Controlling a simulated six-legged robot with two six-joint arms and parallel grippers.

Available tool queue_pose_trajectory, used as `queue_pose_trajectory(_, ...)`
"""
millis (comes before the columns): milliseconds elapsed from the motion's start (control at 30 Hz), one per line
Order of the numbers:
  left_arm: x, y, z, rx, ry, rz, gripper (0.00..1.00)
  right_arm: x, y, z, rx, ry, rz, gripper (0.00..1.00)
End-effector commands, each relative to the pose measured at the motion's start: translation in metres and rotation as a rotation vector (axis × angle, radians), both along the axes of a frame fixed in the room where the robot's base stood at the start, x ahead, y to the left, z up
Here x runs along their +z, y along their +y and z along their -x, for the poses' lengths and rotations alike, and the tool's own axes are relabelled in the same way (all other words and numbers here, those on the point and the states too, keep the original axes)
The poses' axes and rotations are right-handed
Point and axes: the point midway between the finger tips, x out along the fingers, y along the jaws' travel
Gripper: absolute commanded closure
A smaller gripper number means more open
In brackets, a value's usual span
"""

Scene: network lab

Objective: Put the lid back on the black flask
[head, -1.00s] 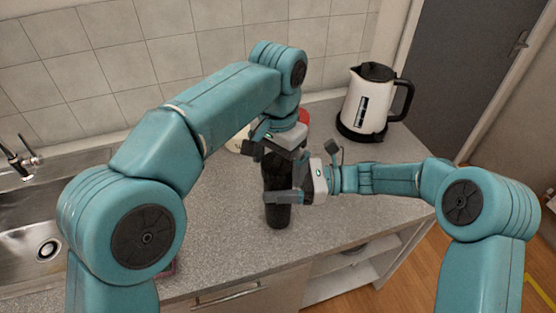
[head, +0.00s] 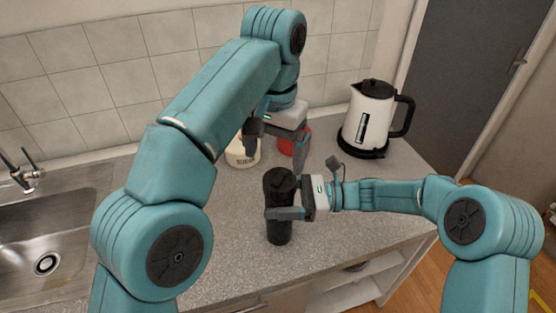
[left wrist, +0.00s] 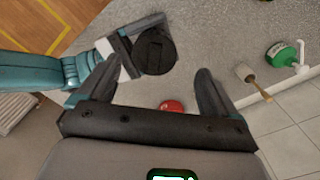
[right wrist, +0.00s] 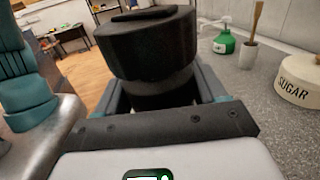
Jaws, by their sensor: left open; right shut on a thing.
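The black flask (head: 279,228) stands upright on the counter in the head view. Its black lid (head: 279,181) sits on top; the right wrist view shows the wide lid (right wrist: 146,45) over a narrower part of the flask (right wrist: 160,90). My right gripper (head: 285,208) is shut around the flask's upper body from the right. My left gripper (head: 275,148) is open and empty, above and behind the flask, fingers pointing down. In the left wrist view the round lid top (left wrist: 155,52) lies beyond the open fingers, apart from them. Whether the lid is fully seated cannot be told.
A cream sugar pot (head: 238,152) and a red object (head: 301,142) stand behind, near my left gripper. A white kettle (head: 368,115) is at the back right. The sink (head: 40,235) is at the left. A green pump bottle (right wrist: 224,43) and a brush holder (right wrist: 248,55) show in the right wrist view.

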Motion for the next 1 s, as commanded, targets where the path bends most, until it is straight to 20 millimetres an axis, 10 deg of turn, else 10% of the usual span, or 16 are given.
queue_pose_trajectory(567,0.000,-0.010,-0.004,0.018,-0.015,0.008,0.07,-0.004,0.000,0.001,0.002,0.005,0.004,1.00)
queue_pose_trajectory(1000,-0.051,-0.009,-0.004,0.016,-0.012,0.009,0.07,-0.003,0.000,0.001,0.002,0.005,0.004,1.00)
